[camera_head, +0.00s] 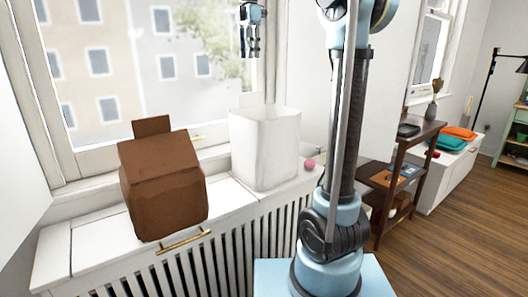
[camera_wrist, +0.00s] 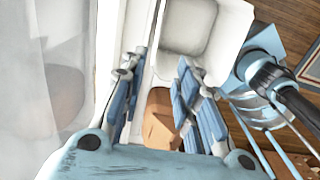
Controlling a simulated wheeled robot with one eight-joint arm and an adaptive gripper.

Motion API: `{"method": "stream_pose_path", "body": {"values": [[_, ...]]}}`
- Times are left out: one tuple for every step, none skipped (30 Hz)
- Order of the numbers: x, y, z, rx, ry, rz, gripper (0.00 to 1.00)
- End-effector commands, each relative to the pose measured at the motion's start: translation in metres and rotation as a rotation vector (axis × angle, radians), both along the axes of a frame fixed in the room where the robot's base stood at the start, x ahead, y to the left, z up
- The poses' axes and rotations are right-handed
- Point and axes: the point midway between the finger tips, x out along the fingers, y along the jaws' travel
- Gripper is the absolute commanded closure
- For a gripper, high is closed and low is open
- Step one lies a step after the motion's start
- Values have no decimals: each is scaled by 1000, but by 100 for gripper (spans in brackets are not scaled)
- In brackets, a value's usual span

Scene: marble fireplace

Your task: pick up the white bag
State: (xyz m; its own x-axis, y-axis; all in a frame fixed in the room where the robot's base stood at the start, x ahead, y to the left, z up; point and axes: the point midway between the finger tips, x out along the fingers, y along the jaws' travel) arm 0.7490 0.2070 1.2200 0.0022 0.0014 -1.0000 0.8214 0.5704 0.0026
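The white bag (camera_head: 264,150) stands upright on the white sill over the radiator cover, right of the brown bag. It is boxy and open at the top. In the wrist view the white bag (camera_wrist: 184,42) shows beyond the fingertips, with its opening facing the camera. My gripper (camera_head: 250,50) hangs fingers down, above the white bag and clear of it. In the wrist view my gripper (camera_wrist: 161,62) has its two blue fingers apart, with nothing held between them.
A brown bag (camera_head: 165,185) stands left of the white bag; it also shows between the fingers in the wrist view (camera_wrist: 160,122). A small pink ball (camera_head: 309,164) lies right of the white bag. The window is behind; a dark shelf (camera_head: 412,150) stands farther right.

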Motion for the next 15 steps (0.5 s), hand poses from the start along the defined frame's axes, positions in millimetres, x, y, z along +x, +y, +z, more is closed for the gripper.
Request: {"method": "stream_pose_path", "body": {"values": [[2,4,3,-1,2,20,71],[3,5,3,-1,3,30,71],[4,6,3,-1,3,40,71],[4,7,1,-2,4,44,71],[4,7,-1,-2,4,47,71],[4,8,-5,-2,4,49,71],[4,8,-9,-2,4,49,71],[4,8,-14,-2,4,49,71],[4,8,-20,-2,4,48,71],[4,8,-25,-2,4,48,71],[4,8,-31,-2,4,48,71],[4,7,-37,-2,4,48,71],[4,7,-42,-2,4,47,71],[4,7,-47,-2,4,47,71],[4,7,-54,-2,4,47,71]]}}
